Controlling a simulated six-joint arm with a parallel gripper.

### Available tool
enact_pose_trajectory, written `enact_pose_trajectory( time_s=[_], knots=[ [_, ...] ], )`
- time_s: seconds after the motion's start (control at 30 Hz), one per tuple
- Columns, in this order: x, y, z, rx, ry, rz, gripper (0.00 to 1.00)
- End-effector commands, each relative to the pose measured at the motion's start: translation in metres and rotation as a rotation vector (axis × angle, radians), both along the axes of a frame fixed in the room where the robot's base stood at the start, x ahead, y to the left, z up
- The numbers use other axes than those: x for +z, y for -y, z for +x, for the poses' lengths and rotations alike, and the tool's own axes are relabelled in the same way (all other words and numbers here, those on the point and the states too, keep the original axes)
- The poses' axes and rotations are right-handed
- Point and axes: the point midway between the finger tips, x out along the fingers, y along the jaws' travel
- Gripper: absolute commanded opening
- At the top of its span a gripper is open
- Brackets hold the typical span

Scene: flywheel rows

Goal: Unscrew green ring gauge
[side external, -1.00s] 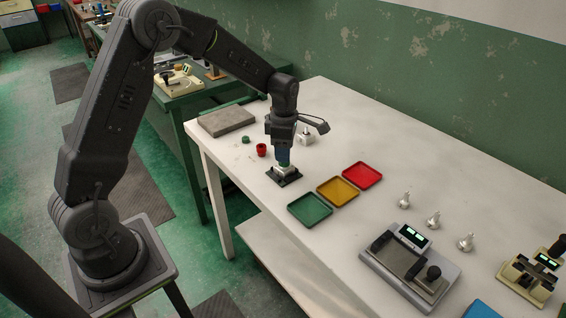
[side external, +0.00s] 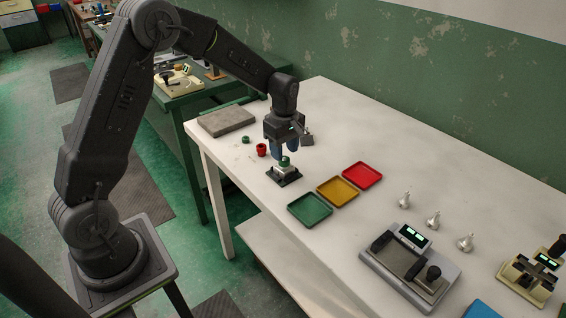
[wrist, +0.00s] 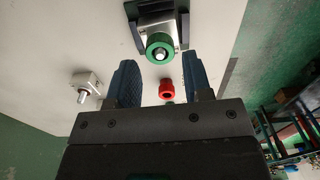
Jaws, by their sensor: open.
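The green ring gauge (side external: 285,161) sits on top of a metal block in a dark fixture (side external: 290,180) on the white table. In the wrist view the green ring (wrist: 160,46) shows at the top, around a bright metal stud. My gripper (side external: 285,149) is open, its two blue fingers pointing down just above the ring. In the wrist view the open fingers (wrist: 158,80) have nothing between them that they touch. Whether the ring is still threaded on the stud cannot be told.
A red ring (side external: 261,150) and another green ring (side external: 245,140) stand left of the fixture, near a grey slab (side external: 227,121). Green (side external: 310,222), yellow (side external: 337,205) and red (side external: 376,165) trays lie to the right. A small metal block (wrist: 86,86) is nearby.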

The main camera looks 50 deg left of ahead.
Motion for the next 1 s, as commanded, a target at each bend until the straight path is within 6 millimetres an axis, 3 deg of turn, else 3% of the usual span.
enact_pose_trajectory(
  time_s=[0.27, 0.5, 0.7, 1.0],
  knots=[
    [0.0, 0.0, 0.0, -0.176, 0.0, 0.0, 0.46],
    [0.0, 0.0, 0.0, -0.451, 0.0, 0.0, 0.46],
    [0.0, 0.0, 0.0, -0.556, 0.0, 0.0, 0.46],
    [0.0, -0.0001, -0.0001, -0.877, 0.0, 0.0, 0.46]
  ],
)
